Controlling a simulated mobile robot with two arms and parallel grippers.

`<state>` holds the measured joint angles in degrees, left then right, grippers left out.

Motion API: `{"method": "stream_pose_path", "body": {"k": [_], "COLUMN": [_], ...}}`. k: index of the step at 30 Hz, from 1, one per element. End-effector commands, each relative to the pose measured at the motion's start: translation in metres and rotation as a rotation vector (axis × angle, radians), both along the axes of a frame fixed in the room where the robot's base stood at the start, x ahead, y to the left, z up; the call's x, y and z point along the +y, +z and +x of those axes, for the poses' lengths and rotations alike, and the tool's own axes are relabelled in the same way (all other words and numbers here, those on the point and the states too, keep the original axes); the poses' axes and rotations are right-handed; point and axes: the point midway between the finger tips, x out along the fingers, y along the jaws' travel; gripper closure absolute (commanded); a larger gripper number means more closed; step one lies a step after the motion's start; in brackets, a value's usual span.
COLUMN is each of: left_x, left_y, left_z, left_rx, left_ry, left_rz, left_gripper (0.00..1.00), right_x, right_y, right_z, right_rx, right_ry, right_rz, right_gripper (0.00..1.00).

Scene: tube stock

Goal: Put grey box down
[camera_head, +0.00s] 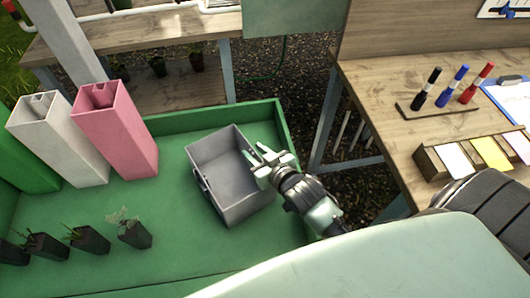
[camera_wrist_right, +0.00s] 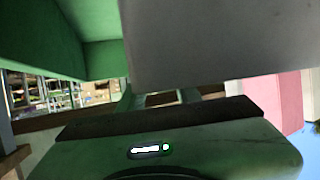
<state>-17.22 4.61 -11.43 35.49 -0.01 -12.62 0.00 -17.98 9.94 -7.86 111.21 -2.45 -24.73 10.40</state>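The grey box (camera_head: 205,160) is an open, empty, rectangular bin in the head view. It is over the right part of the green tray (camera_head: 190,118), near its right wall, turned at an angle. Whether its base touches the tray floor cannot be told. My right gripper (camera_head: 262,166) is at the box's right wall, with its pale fingers over the rim, and looks shut on that wall. In the right wrist view the box (camera_wrist_right: 220,40) fills the upper right, close to the gripper body. My left gripper is not in view.
A white square tube (camera_head: 62,140) and a pink one (camera_head: 118,130) stand in the tray at left. Several small black plant pots (camera_head: 90,240) are along the front left. Bare green floor lies left of the box. A wooden table (camera_head: 385,90) with markers stands at right.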

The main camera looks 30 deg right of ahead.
Motion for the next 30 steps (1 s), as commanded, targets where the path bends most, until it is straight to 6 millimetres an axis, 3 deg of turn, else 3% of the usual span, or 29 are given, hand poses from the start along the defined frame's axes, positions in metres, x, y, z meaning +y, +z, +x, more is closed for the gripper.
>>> {"method": "stream_pose_path", "body": {"k": [9,15,30], "left_x": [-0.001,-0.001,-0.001], "left_y": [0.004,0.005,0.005], "left_z": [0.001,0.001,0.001], "left_rx": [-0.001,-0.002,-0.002], "left_ry": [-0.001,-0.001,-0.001], "left_rz": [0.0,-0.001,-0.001], "left_gripper": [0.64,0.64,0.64], "right_x": [-0.007,-0.011,-0.012], "right_y": [0.026,0.037,0.043], "right_z": [-0.063,-0.091,-0.1], "right_rx": [0.002,0.002,-0.001], "right_ry": [0.0,0.0,0.0], "right_rz": [-0.001,-0.001,-0.001], "right_gripper": [0.67,0.67,0.67]}}
